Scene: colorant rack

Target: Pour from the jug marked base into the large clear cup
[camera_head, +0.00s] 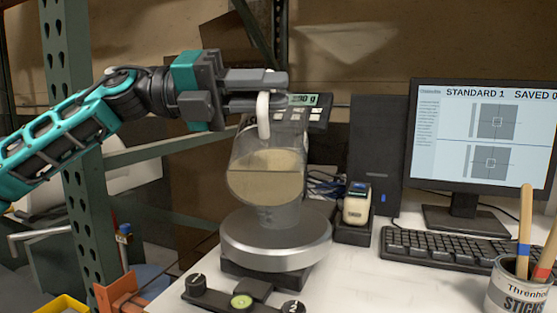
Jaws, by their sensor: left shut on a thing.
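My left gripper (262,92) is shut on the white handle (264,116) of a clear jug (242,150) holding beige liquid. The jug appears tipped, with its handle uppermost. Its marking cannot be read. It overlaps a clear cup (279,215) on the round metal pan of a scale (276,240). Only the cup's lower part shows clearly below the jug; its rim and contents are hard to make out. I cannot tell whether liquid is flowing between them. My right gripper is not in view.
A scale display (304,100) stands behind the jug. A small handheld device (356,203), keyboard (440,247) and monitor (484,138) are to the right. A tin with wooden sticks (520,289) stands front right. A green metal post (85,150) rises at left.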

